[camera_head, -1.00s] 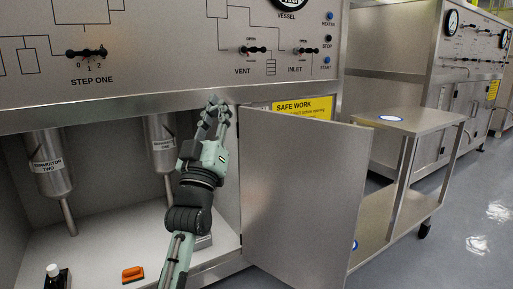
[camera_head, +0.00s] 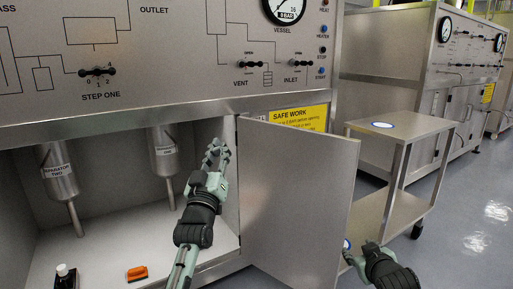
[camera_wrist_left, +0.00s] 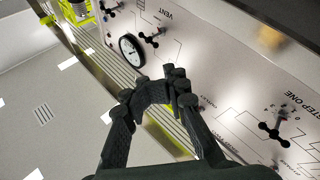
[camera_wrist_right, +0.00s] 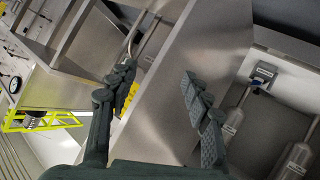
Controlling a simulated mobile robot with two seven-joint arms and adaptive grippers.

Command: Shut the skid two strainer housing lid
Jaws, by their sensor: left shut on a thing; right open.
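I cannot make out a strainer housing or its lid for certain. A small grey labelled block (camera_wrist_right: 264,72) with a blue part shows beside the cylinders in the right wrist view, but its label is unreadable. My left gripper (camera_head: 216,150) is at the cabinet opening, left of the open door (camera_head: 298,190). Its fingers (camera_wrist_left: 154,88) are brought together, and what they hold is not visible. My right gripper (camera_head: 358,256) is low, right of the door. Its fingers (camera_wrist_right: 156,78) are apart, with the steel panel behind the gap and nothing seen held.
Separator cylinders (camera_head: 60,178) hang in the open cabinet. An orange object (camera_head: 137,273) and a dark bottle (camera_head: 66,277) stand on its floor. A steel cart (camera_head: 402,128) stands right of the door, with open floor (camera_head: 470,215) beyond. Valve handles (camera_head: 250,65) line the panel above.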

